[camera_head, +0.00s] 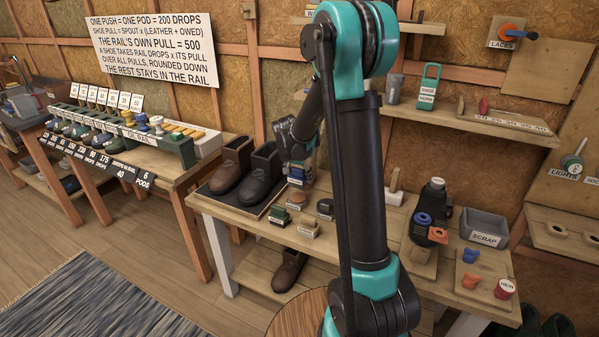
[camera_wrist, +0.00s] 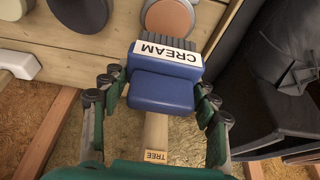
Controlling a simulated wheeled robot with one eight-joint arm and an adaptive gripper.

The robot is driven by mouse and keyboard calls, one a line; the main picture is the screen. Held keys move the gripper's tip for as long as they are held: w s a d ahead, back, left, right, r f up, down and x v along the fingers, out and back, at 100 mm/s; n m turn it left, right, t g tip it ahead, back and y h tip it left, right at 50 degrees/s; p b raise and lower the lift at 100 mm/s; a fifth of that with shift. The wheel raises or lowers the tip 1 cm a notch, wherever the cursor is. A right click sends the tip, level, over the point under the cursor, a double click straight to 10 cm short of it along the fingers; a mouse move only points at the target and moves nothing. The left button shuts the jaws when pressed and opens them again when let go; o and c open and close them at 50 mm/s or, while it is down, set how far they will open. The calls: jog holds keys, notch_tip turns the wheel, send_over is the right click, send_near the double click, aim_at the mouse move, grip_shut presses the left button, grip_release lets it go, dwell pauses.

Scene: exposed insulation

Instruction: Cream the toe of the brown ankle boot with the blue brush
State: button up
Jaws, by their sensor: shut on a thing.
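My gripper (camera_head: 298,163) is over the bench, just right of the boots. In the wrist view my gripper (camera_wrist: 160,88) is shut on the blue brush (camera_wrist: 163,90), which has a white CREAM label and dark bristles. The blue brush also shows small in the head view (camera_head: 297,182). A brown ankle boot (camera_head: 231,166) stands upright on a dark mat (camera_head: 252,208), toe toward the front. A darker boot (camera_head: 262,180) stands right beside it, between it and my gripper. A dark shape at the right of the wrist view is probably a boot. The brush is apart from the brown boot.
Several small labelled brushes and tins, including a green one (camera_head: 280,216), stand on the bench in front of my gripper. A brown shoe (camera_head: 289,271) lies on the lower shelf. A grey SCRAP bin (camera_head: 484,228) is at the right. My arm hides the bench's middle.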

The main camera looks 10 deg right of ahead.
send_over(299, 195)
jog(key=shift+d+f, duration=0.1)
jog(key=shift+f, duration=2.25)
jog(key=shift+f, duration=0.6)
dwell(0.3)
jog(key=shift+r, duration=3.55)
jog(key=shift+s, duration=0.1)
